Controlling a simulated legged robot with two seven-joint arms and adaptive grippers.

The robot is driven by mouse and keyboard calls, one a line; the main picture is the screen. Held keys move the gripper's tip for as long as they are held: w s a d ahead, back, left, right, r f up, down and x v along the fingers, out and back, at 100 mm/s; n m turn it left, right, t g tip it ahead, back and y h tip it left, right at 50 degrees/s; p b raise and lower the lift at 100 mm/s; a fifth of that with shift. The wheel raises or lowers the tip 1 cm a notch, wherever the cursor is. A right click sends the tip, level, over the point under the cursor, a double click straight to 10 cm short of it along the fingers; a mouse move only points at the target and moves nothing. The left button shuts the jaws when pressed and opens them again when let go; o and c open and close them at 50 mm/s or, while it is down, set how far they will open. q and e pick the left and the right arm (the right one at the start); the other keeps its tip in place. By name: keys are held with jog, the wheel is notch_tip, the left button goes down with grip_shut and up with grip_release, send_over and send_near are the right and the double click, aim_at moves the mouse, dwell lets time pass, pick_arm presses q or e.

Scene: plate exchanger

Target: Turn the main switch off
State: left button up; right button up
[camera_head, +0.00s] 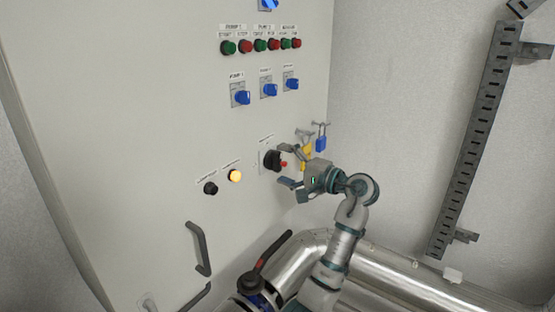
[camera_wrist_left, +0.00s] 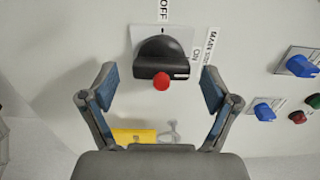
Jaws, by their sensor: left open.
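The main switch (camera_head: 271,160) is a black rotary knob low on the right of the grey cabinet front. In the left wrist view, the knob (camera_wrist_left: 160,55) has its bar lying crosswise, with a white mark at its right end on the ON side. The OFF label (camera_wrist_left: 164,10) is above it. A small red ball (camera_wrist_left: 161,82) shows in front of the knob. My left gripper (camera_head: 288,166) is open in front of the switch, with its fingers (camera_wrist_left: 158,82) on either side of the knob and a visible gap to each. My right gripper is not in view.
A yellow padlock (camera_head: 306,152) and a blue padlock (camera_head: 321,140) hang beside the switch, close to my gripper. Blue selector switches (camera_head: 269,90) and red and green buttons (camera_head: 260,45) sit higher. A lit yellow lamp (camera_head: 235,175) is left. Metal pipes (camera_head: 390,285) run below.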

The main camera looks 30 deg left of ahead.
pick_arm(q)
jog(key=shift+w+a, duration=0.15)
jog(key=shift+a, duration=1)
jog(key=shift+d, duration=0.1)
jog(key=c, duration=1.2)
